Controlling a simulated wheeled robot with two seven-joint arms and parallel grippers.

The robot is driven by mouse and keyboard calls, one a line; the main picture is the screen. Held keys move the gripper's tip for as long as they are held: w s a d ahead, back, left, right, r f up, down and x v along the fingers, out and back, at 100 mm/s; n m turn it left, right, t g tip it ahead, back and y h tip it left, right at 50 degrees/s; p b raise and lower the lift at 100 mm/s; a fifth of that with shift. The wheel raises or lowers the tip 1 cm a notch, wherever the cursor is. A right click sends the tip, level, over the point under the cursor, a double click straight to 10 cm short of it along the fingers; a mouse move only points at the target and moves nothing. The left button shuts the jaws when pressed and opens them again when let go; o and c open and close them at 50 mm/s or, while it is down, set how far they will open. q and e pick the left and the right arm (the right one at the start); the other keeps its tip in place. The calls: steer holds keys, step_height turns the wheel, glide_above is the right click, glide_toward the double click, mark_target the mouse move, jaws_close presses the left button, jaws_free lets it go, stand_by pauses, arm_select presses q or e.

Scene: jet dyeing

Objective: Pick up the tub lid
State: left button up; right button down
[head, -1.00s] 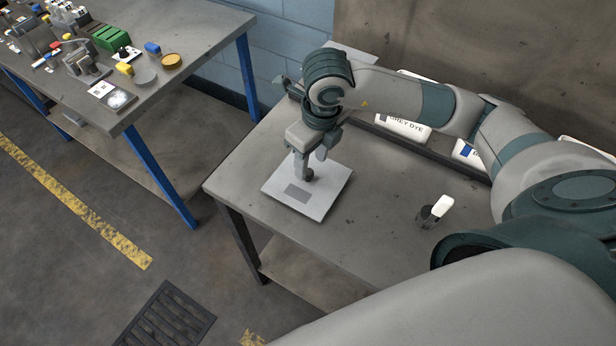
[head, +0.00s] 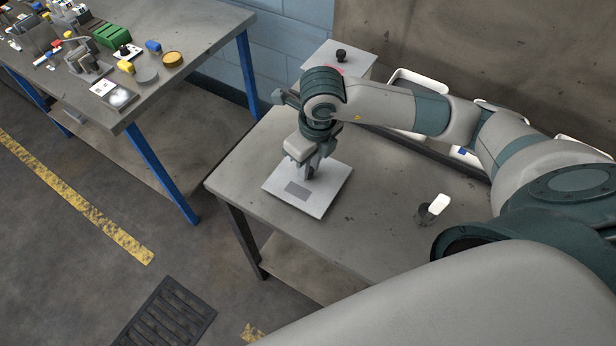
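The tub lid (head: 329,57) is a pale flat square with a black knob (head: 340,55) on top. It sits on a light box-shaped tub behind the far edge of the worktable, beyond my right arm. My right gripper (head: 309,176) points down over a pale square plate (head: 322,205) with a grey patch, in front of the lid and well apart from it. Its fingers overlap in this view, so their opening and any contact with the plate are unclear. My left gripper is not in view.
A dark cup with a white piece (head: 438,205) stands on the worktable (head: 375,215) at right. White containers (head: 405,80) stand behind my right arm. A blue-legged bench (head: 190,40) at left holds several small items. The worktable's front middle is clear.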

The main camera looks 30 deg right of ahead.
steer(key=shift+r, duration=0.15)
steer(key=shift+w+r+b, duration=0.1)
steer(key=shift+r+b, duration=0.4)
steer(key=shift+r, duration=0.1)
step_height(320, 180, up, 2)
steer(key=shift+r+b, duration=0.15)
steer(key=shift+b, duration=0.4)
steer(key=s+d+r+p, duration=0.7)
steer(key=s+p, duration=0.2)
steer(key=shift+d, duration=0.25)
stand_by(0.4)
